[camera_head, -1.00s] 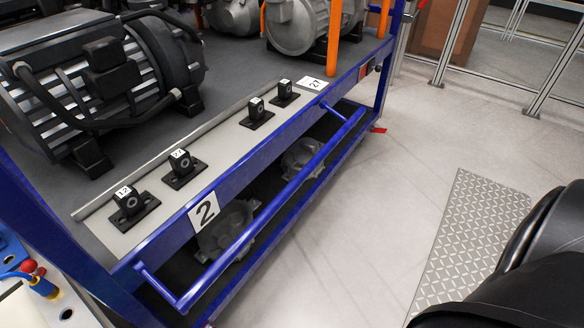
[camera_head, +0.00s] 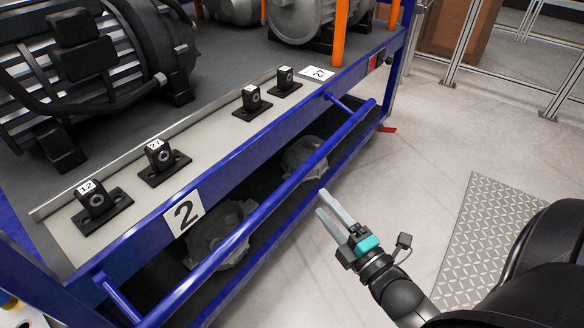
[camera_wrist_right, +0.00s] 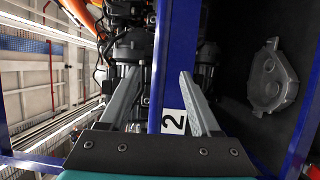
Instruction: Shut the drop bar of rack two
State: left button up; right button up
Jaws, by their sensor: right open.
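The drop bar (camera_head: 262,214) of rack two is a long blue bar on two short side arms. It stands out from the rack front, below the blue shelf rail (camera_head: 237,168) with the "2" label (camera_head: 183,213). The label also shows in the right wrist view (camera_wrist_right: 173,122). My right gripper (camera_head: 321,202) is open and empty, on the aisle side of the bar and apart from it in the head view. Its two grey fingers also show in the wrist view (camera_wrist_right: 160,73). My left gripper is not in view.
Black numbered blocks (camera_head: 97,200) stand on the shelf's front strip, with a large motor (camera_head: 85,70) behind. Grey castings (camera_head: 216,232) lie on the lower shelf. The floor (camera_head: 420,140) right of the rack is clear, with a tread plate (camera_head: 490,230).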

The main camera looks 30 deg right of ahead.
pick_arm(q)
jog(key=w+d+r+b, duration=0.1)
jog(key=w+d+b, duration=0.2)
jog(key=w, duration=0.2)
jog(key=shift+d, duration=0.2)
pick_arm(e)
jog(key=w, duration=1.4)
jog(key=shift+r, duration=0.25)
jog(key=shift+c, duration=0.3)
grip_shut()
